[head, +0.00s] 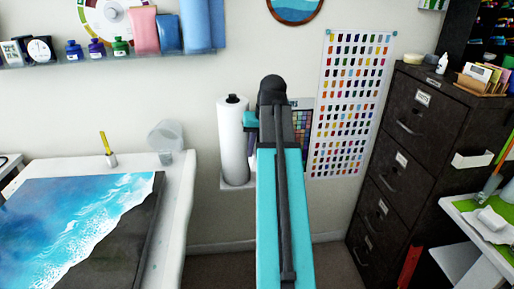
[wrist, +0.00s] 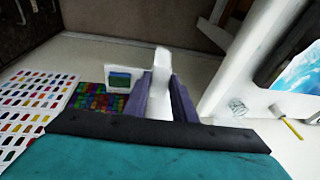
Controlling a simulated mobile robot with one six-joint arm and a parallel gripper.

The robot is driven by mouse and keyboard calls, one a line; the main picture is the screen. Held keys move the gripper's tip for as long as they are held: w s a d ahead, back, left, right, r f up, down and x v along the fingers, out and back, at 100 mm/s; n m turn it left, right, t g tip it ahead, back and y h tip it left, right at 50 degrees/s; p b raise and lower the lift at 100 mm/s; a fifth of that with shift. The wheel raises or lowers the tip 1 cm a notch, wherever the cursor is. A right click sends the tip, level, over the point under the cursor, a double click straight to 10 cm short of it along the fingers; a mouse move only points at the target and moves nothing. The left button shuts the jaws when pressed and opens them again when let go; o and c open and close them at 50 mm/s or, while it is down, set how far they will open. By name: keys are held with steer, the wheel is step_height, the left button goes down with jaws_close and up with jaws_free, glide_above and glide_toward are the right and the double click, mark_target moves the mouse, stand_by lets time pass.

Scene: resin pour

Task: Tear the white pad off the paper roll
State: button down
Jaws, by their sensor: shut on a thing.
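The paper roll (head: 233,145) stands upright on a small white ledge against the wall, just left of my arm in the head view. My gripper (wrist: 164,82) shows in the wrist view with two purple fingers, shut on a white piece of paper, which looks like the white pad (wrist: 161,60). The pad sticks out past the fingertips. In the head view my arm hides the fingers and the pad, so I cannot tell there whether the pad is still joined to the roll.
A white table (head: 178,210) with a blue wave picture (head: 75,225) stands at left. A dark filing cabinet (head: 415,150) is at right. A colour chart (head: 350,105) hangs on the wall beside my arm. A shelf (head: 100,60) with bottles is at upper left.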

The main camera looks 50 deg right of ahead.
steer(key=shift+s+a+r+p, duration=0.2)
steer(key=shift+s+a+p, duration=0.35)
steer(key=shift+s, duration=0.1)
steer(key=shift+s+a+r+p, duration=0.2)
steer(key=shift+s+a+p, duration=0.3)
steer(key=shift+s, duration=0.15)
steer(key=shift+r, duration=0.15)
stand_by(0.5)
step_height(320, 180, up, 4)
steer(key=p, duration=0.3)
steer(key=shift+p, duration=0.35)
